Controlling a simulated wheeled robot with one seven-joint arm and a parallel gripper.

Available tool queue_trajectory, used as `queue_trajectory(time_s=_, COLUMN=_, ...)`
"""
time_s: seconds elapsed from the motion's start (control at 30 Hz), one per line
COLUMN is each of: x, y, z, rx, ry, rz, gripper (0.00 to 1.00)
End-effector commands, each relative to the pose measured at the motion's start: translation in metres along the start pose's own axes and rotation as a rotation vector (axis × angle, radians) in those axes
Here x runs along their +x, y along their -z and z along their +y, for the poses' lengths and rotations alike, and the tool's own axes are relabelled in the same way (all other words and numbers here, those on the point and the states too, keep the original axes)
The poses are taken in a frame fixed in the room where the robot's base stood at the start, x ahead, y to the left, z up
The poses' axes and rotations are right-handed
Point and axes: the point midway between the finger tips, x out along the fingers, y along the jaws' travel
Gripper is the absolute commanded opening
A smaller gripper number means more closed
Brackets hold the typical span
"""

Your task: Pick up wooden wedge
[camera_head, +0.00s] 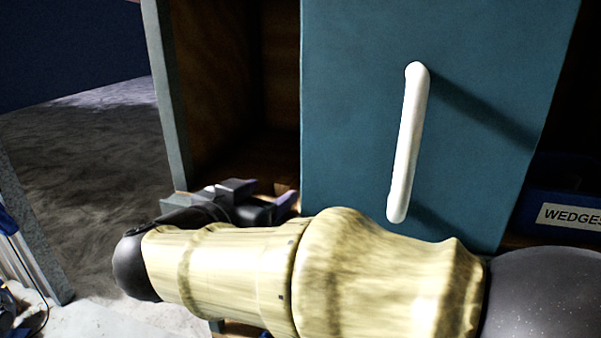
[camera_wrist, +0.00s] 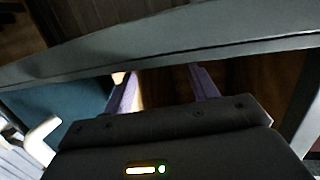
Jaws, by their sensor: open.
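My gripper (camera_head: 266,194) is at the lower front of an open cabinet bay, left of a teal door. Its two purple-grey fingers are apart, and they also show in the wrist view (camera_wrist: 163,78), with brown wood surface behind them. I cannot clearly make out a wooden wedge. A small pale tan patch (camera_head: 282,188) shows by the fingertips, and a bright tan patch lies by the left finger in the wrist view; I cannot tell whether either is the wedge. My arm hides the lower part of the bay.
The teal door (camera_head: 350,120) has a white bar handle (camera_head: 408,140), close above my arm. A blue bin labelled WEDGES (camera_head: 565,200) sits at right. A grey frame edge (camera_head: 165,95) borders the bay at left; a grey bar (camera_wrist: 190,42) crosses the wrist view close to the fingers. Open floor (camera_head: 60,150) lies left.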

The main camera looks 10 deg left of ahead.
Motion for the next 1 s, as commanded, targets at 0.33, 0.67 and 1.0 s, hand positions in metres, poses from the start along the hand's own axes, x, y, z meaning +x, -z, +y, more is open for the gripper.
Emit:
queue_trajectory(time_s=0.33, x=0.022, y=-0.001, z=0.000, rx=0.000, ry=0.000, rz=0.000, gripper=0.58)
queue_trajectory(time_s=0.67, x=0.033, y=0.001, z=-0.001, rx=-0.002, ry=-0.003, rz=-0.001, gripper=0.58)
queue_trajectory(time_s=1.0, x=0.073, y=-0.002, z=-0.003, rx=-0.001, ry=-0.002, rz=0.000, gripper=0.58)
